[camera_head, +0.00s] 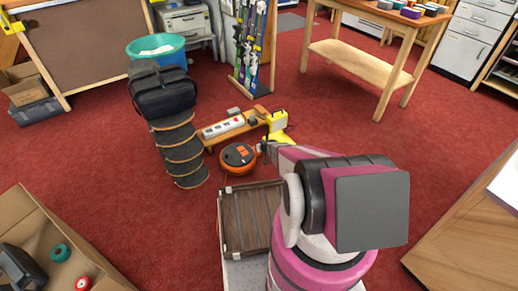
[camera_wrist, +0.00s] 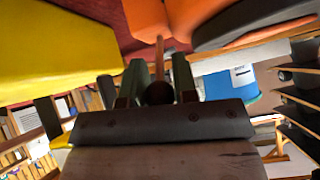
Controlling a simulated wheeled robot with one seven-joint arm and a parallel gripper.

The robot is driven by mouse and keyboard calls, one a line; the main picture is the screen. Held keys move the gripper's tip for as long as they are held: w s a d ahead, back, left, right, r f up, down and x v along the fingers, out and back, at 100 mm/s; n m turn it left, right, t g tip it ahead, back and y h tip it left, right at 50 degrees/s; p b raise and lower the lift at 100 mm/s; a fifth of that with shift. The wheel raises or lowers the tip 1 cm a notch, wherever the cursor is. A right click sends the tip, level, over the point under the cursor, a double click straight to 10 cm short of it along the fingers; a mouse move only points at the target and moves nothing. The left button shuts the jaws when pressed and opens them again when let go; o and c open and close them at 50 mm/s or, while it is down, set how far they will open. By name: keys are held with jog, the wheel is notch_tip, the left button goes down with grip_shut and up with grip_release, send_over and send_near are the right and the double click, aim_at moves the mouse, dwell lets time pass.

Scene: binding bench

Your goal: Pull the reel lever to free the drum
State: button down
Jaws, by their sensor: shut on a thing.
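The reel (camera_head: 238,158) is a round orange and black cable reel standing on the red carpet, left of my gripper (camera_head: 266,150) in the head view. In the wrist view its orange body (camera_wrist: 185,22) fills the top middle. The lever (camera_wrist: 159,52) is a thin brown rod ending in a dark round knob (camera_wrist: 157,93). My gripper (camera_wrist: 156,88) is shut on the lever's knob, with one greenish finger on each side. In the head view the lever is too small to make out, and my arm covers part of that area.
A yellow lamp (camera_head: 278,125) stands close behind my gripper and looms large in the wrist view (camera_wrist: 60,42). A low wooden bench with a white power strip (camera_head: 222,127) is behind the reel. A brown slatted case (camera_head: 247,220) lies in front. Open carpet lies right of the lamp.

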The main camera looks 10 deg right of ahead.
dwell(0.5)
jog(key=c, duration=0.9)
grip_release()
jog(key=shift+s, duration=0.1)
jog(key=v, duration=1)
jog(key=shift+s+d, duration=0.2)
jog(key=shift+s, duration=0.1)
jog(key=shift+r, duration=0.25)
